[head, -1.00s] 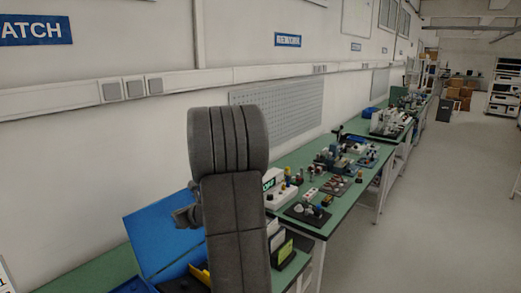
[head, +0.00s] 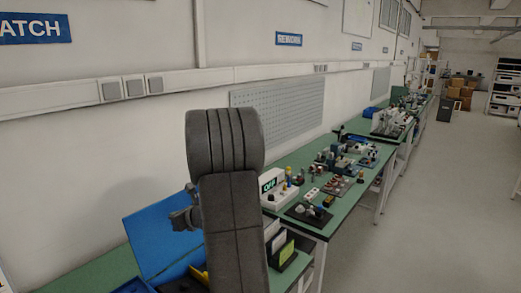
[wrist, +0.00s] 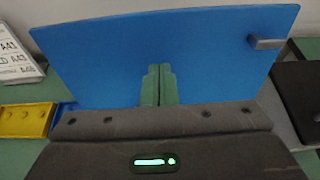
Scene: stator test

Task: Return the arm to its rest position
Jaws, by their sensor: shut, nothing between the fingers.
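My arm stands upright in the front of the head view, a dark grey padded link. Part of my wrist shows at its left side, and my gripper's fingertips are hidden there. In the wrist view my gripper (wrist: 158,84) shows as two narrow greenish fingers side by side, shut with nothing between them. They appear in front of a blue panel (wrist: 95,62), the raised lid of a blue case (head: 152,238) that shows left of and behind my arm in the head view. I cannot tell the gap between fingers and lid.
A green workbench (head: 340,212) runs along the wall, crowded with small devices. A yellow bin (wrist: 25,120) lies left in the wrist view. The floor at right is clear.

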